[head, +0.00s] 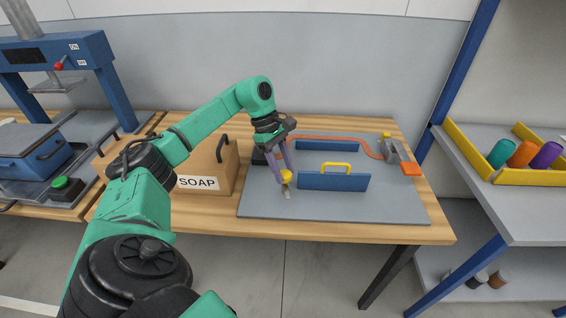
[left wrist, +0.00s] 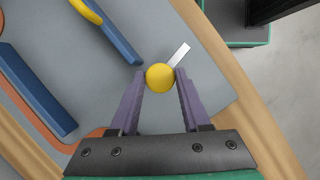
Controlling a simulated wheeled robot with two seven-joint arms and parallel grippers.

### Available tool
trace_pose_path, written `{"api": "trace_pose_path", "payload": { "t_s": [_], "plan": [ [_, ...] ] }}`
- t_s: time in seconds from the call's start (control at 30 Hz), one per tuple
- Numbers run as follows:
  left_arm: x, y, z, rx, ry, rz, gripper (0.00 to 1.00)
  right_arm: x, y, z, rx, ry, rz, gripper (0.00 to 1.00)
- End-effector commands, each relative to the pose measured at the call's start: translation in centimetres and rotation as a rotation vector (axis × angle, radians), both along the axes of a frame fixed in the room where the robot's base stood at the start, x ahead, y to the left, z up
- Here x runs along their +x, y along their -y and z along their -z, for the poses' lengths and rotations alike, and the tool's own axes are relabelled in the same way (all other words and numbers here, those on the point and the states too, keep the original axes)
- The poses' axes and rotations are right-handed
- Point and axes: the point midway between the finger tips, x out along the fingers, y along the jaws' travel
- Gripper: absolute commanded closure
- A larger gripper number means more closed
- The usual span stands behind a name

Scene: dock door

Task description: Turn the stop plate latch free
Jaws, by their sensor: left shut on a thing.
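The latch shows as a yellow round knob (head: 286,175) with a short flat silver metal bar (head: 287,192) at the left end of the front blue plate (head: 325,181), which has a yellow handle (head: 338,165) on top. My left gripper (head: 282,180) is shut on the yellow knob. In the left wrist view the knob (left wrist: 160,77) sits between the two purple fingertips. The silver bar (left wrist: 179,55) points up and right there, angled away from the line of the blue plate (left wrist: 118,38). My right gripper is not in view.
A second blue bar (head: 315,145) stands behind on the grey board (head: 390,208). An orange-red strip (head: 350,141) runs along the back toward a grey clamp with an orange end (head: 411,169). A soap box (head: 215,165) stands close left of the gripper. The board's front right is clear.

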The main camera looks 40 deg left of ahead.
Motion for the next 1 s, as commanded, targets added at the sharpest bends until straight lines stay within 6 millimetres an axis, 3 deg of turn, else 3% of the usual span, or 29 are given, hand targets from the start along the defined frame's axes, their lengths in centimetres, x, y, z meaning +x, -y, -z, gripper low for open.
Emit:
{"api": "trace_pose_path", "payload": {
  "t_s": [0.37, 0.9, 0.93, 1.0],
  "plan": [
    [0.15, -0.01, -0.05, 0.001, 0.002, 0.179, 1.00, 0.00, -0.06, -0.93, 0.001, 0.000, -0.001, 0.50],
    [0.12, -0.02, 0.05, 0.001, 0.001, 0.209, 1.00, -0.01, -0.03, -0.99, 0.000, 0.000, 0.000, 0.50],
    [0.12, -0.02, 0.05, 0.001, 0.001, 0.209, 0.50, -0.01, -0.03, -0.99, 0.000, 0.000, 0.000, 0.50],
    [0.12, -0.01, 0.05, 0.001, 0.001, 0.209, 0.23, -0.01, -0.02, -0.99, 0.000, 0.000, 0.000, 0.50]
  ]
}}
